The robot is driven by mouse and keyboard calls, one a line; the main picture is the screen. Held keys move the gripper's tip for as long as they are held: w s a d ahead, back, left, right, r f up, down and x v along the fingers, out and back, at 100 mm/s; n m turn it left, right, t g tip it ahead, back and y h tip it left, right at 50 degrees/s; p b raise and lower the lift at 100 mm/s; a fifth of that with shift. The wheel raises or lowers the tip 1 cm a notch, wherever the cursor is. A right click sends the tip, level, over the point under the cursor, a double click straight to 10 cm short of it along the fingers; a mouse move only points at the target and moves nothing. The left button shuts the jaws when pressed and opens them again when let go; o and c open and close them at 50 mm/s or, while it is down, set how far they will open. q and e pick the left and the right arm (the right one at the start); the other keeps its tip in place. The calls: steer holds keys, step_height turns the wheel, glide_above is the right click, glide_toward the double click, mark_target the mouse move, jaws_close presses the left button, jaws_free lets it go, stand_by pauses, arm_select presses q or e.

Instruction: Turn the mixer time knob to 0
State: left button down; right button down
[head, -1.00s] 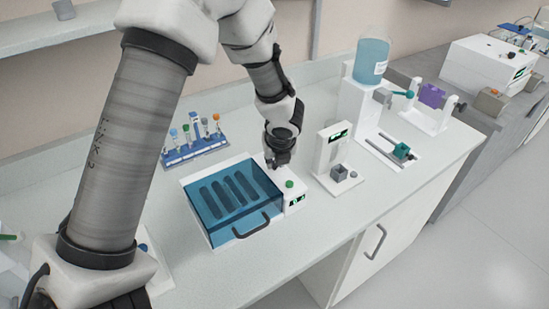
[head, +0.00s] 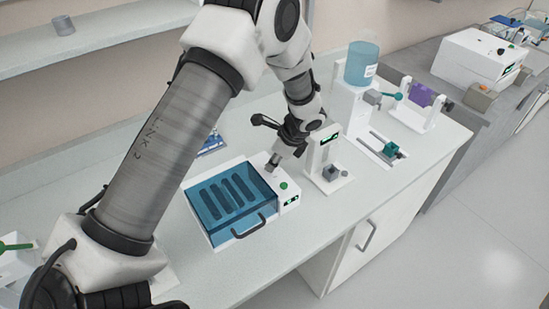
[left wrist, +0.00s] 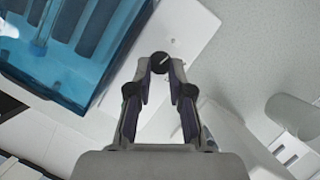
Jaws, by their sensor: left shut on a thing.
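The mixer (head: 228,207) is a white box with a blue see-through lid over dark slots, near the middle of the head view. Its white control strip (head: 290,197) on the right has a green button and a small display. My left gripper (head: 272,165) reaches down to the back end of this strip. In the left wrist view, a round dark knob with a white pointer line (left wrist: 160,62) sits between my fingertips (left wrist: 161,72). The gripper is shut on it. The gripper hides the knob in the head view. My right gripper is not in view.
A white device with a display (head: 320,155) stands close to the right of my left gripper. A blue bottle on a white stand (head: 368,65) is farther back right. A blue tube rack (head: 211,143) is mostly hidden behind my arm. The counter in front of the mixer is clear.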

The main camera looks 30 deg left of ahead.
arm_select(q)
steer(key=shift+s+a+f+n+g, duration=0.15)
steer(key=shift+f+n+g, duration=0.1)
steer(key=shift+n, duration=0.35)
steer(key=shift+s+d+f+n+g, duration=0.15)
steer(key=shift+n+g, duration=0.1)
steer(key=shift+n, duration=0.35)
steer(key=shift+a, duration=0.1)
steer(key=c, duration=1.1)
jaws_free()
steer(key=shift+c, duration=0.2)
steer(key=shift+o, duration=1)
steer(key=shift+w+a, duration=0.1)
steer(key=shift+a, duration=0.05)
steer(key=shift+w+a+f+h+p, duration=0.1)
steer(key=shift+w+a+h+p, duration=0.05)
steer(key=shift+a+h+p, duration=0.2)
steer(key=v, duration=1.2)
steer(key=shift+f, duration=0.1)
